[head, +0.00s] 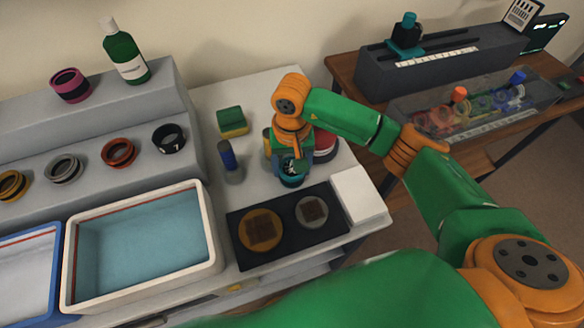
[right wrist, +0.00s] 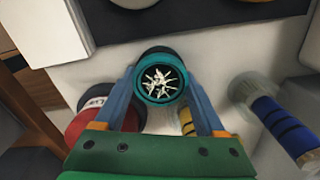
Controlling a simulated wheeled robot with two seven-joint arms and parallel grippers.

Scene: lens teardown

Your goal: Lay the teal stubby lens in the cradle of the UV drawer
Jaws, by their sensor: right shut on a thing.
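My right gripper (head: 291,158) is shut on the teal stubby lens (head: 291,177), above the grey bench just behind the black mat. In the right wrist view the teal lens (right wrist: 160,80) sits between the blue fingers of the right gripper (right wrist: 160,90), its glass face showing a white branching pattern. Its height above the bench is hard to tell. A bench front with a small yellow part (head: 235,287) shows low down; I cannot tell whether this is the UV drawer, and no cradle is recognisable. My left gripper is not in view.
The black mat (head: 240,262) holds two round pieces. A white block (head: 358,195) is right of it, a blue-banded brush (head: 229,160) and green-yellow sponge (head: 232,122) left of the gripper. A white-rimmed tray (head: 212,235) and a stepped rack with several lens rings (head: 118,152) stand left.

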